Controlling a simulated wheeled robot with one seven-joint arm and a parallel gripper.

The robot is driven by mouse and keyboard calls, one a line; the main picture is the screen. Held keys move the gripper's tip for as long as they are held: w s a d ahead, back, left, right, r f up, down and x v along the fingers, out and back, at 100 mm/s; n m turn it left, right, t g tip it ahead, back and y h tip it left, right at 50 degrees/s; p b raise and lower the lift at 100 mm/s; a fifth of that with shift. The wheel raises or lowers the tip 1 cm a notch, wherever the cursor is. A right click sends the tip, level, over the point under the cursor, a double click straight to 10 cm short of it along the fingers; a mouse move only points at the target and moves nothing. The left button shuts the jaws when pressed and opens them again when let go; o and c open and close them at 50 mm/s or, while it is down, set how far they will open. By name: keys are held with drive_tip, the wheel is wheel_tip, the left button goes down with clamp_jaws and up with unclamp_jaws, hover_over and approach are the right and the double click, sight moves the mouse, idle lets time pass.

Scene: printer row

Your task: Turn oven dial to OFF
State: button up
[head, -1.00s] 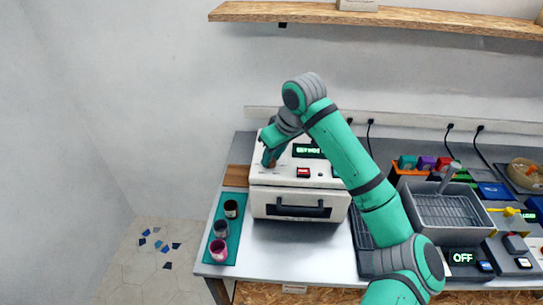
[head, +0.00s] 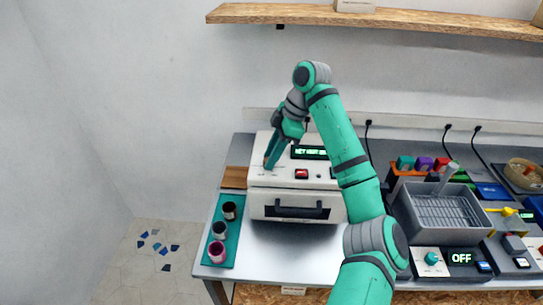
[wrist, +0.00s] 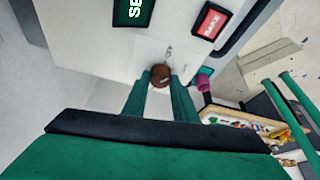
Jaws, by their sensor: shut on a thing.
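The oven (head: 299,208) is a white box with a dark front handle, standing on the left part of the bench. Its top panel has a green-lit display (head: 310,152) and a red button (head: 301,174); the button shows in the wrist view (wrist: 209,24) marked "BAKE". The brown oven dial (wrist: 160,75) is between my fingertips in the wrist view. My gripper (head: 269,166) points down at the left of the panel and is shut on the dial. The fingers mostly hide the dial in the head view, and I cannot read its setting.
A teal mat (head: 224,232) with three small jars lies left of the oven. A grey basin (head: 437,208) and a unit reading "OFF" (head: 461,258) stand to the right. A wooden shelf (head: 400,20) runs along the wall above.

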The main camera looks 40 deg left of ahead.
drive_tip(key=n, duration=0.1)
drive_tip(key=n+h, duration=0.1)
drive_tip(key=n, duration=0.1)
drive_tip(key=shift+w+a+r+n+g, duration=0.1)
drive_tip(key=shift+a+n+g, duration=0.05)
drive_tip(key=shift+n+g, duration=0.2)
drive_tip(key=shift+n+g+h, duration=0.25)
drive_tip(key=shift+n+h, duration=0.35)
drive_tip(key=shift+n, duration=0.95)
drive_tip(key=shift+a, duration=0.15)
drive_tip(key=o, duration=1)
drive_tip(key=v, duration=1)
drive_tip(key=shift+w+r, duration=0.15)
drive_tip(key=shift+r, duration=0.1)
